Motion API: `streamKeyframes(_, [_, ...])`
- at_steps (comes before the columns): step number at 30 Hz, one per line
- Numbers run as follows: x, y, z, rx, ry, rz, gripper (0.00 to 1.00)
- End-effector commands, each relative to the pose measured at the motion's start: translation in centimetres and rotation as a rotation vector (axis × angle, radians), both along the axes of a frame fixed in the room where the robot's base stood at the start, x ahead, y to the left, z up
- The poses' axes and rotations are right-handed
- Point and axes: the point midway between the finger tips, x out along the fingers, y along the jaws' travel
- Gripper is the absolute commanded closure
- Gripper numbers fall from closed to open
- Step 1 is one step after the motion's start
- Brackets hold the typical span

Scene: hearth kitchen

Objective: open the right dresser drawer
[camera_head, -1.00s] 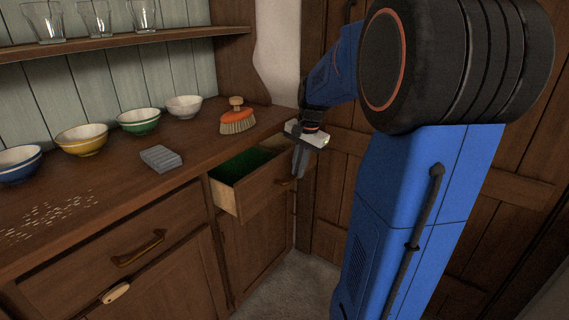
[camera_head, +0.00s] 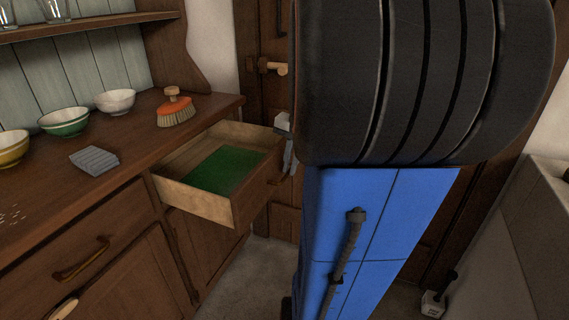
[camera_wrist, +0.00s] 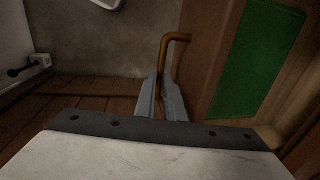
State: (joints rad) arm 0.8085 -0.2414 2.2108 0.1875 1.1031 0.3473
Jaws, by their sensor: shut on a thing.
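The right dresser drawer (camera_head: 210,206) stands pulled well out of the dresser (camera_head: 120,203). Its green-lined floor (camera_head: 224,171) shows and looks empty. In the wrist view the green lining (camera_wrist: 258,62) is at the right. The drawer's curved brass-coloured handle (camera_wrist: 176,38) lies between the fingers of my gripper (camera_wrist: 161,84), which is shut on it. In the head view the gripper (camera_head: 289,160) is at the drawer front, mostly hidden behind my arm.
A brush (camera_head: 176,112), a folded grey cloth (camera_head: 94,159) and several bowls, such as a green one (camera_head: 64,122), stand on the dresser top. The left drawer, with its handle (camera_head: 82,260), is shut. A wooden door (camera_head: 262,40) is behind. Pale floor (camera_head: 245,270) lies below the drawer.

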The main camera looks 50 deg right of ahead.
Motion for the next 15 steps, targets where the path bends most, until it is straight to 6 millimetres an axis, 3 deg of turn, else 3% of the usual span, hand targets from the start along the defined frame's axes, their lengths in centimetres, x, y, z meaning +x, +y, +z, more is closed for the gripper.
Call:
streamKeyframes(10, [-0.03,-0.10,0.10,-0.002,-0.002,-0.001,1.00])
streamKeyframes(13, [-0.02,-0.10,0.10,-0.002,-0.002,-0.001,0.72])
streamKeyframes(15, [-0.03,-0.08,0.08,-0.002,-0.002,0.000,0.72])
